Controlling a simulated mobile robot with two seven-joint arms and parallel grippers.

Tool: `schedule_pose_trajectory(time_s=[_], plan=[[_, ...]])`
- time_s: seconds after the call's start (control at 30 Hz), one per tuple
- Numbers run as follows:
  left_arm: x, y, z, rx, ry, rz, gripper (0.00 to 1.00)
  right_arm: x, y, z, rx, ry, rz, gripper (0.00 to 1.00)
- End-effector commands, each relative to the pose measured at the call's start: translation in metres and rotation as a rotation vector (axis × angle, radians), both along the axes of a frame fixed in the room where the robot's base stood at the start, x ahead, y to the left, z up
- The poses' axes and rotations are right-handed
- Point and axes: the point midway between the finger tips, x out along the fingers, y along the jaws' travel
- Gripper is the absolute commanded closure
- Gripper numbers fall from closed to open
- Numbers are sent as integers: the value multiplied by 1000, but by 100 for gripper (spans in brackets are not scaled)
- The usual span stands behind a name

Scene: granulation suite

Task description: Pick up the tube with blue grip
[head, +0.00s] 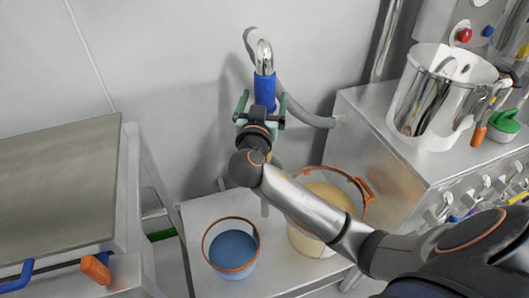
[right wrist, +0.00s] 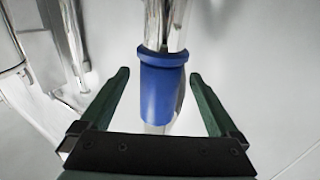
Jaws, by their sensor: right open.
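The tube with the blue grip (head: 264,90) stands near the back wall, with a curved shiny metal top (head: 263,55) above the blue sleeve. In the right wrist view the blue grip (right wrist: 163,86) lies between my two green fingers, with visible gaps on both sides. My right gripper (head: 262,102) is open around the tube at the height of the blue grip, not closed on it. The tube's lower part is mostly hidden behind my gripper and arm. My left gripper is not in view.
A grey hose (head: 305,113) runs from the tube toward the right cabinet. Below stand a clear bucket of blue material (head: 232,270) and an orange-rimmed tub of pale powder (head: 308,244). A metal jug (head: 440,97) stands on the right cabinet. A steel table (head: 60,195) is at left.

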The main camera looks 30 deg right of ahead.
Motion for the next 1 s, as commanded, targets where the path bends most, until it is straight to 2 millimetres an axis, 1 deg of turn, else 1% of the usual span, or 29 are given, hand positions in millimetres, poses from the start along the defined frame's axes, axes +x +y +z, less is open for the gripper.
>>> schedule_pose_trajectory(time_s=[0.03, 0.13, 0.4, 1.0], plan=[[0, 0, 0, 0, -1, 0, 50, 6, -5, 1, -4, 0, -1, 4], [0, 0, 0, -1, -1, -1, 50, 13, -11, 0, -2, 1, -1, 4], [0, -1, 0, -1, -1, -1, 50, 15, -13, -1, 1, 1, 1, 4], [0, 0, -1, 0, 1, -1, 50, 15, -12, -1, 0, 1, 1, 71]])
